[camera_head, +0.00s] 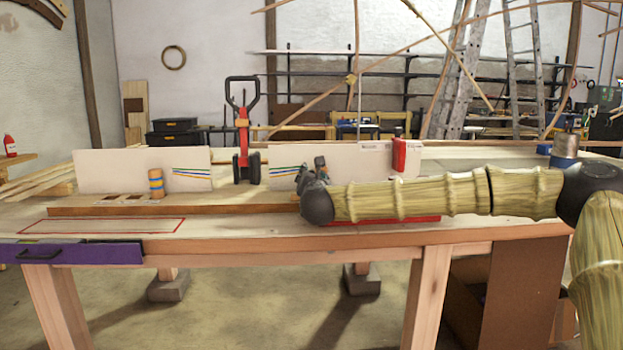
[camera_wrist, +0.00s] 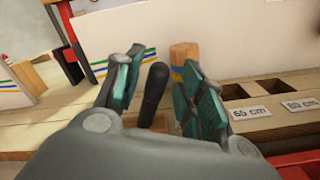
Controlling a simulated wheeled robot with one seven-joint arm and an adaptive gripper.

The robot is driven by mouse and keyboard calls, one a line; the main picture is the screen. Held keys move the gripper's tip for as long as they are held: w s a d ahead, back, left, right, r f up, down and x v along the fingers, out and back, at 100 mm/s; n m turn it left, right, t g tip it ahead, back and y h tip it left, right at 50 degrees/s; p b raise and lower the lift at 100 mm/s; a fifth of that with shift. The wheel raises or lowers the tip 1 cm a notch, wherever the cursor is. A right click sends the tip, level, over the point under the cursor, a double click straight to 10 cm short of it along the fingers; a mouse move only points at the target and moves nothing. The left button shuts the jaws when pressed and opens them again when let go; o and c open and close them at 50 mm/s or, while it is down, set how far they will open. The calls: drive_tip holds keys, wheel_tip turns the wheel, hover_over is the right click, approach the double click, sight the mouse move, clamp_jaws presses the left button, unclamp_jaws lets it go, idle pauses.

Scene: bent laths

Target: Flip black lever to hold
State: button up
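The black lever (camera_wrist: 152,94) shows in the wrist view as a dark rounded handle, tilted slightly right at its top. It appears between the two teal-padded fingers of my gripper (camera_wrist: 160,64), with gaps on both sides. My gripper is open, and I see no contact with the lever. In the head view my gripper (camera_head: 310,168) is over the workbench, in front of the white board with coloured stripes. I cannot make out the lever there.
The workbench (camera_head: 270,228) carries a wooden peg with blue and yellow bands (camera_head: 156,183), a red and black upright tool (camera_head: 243,130) and a red block (camera_head: 399,156). White boards (camera_head: 130,170) stand behind. A purple drawer (camera_head: 70,253) is at the front left.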

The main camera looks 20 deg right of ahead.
drive_tip(key=v, duration=1.2)
idle(0.5)
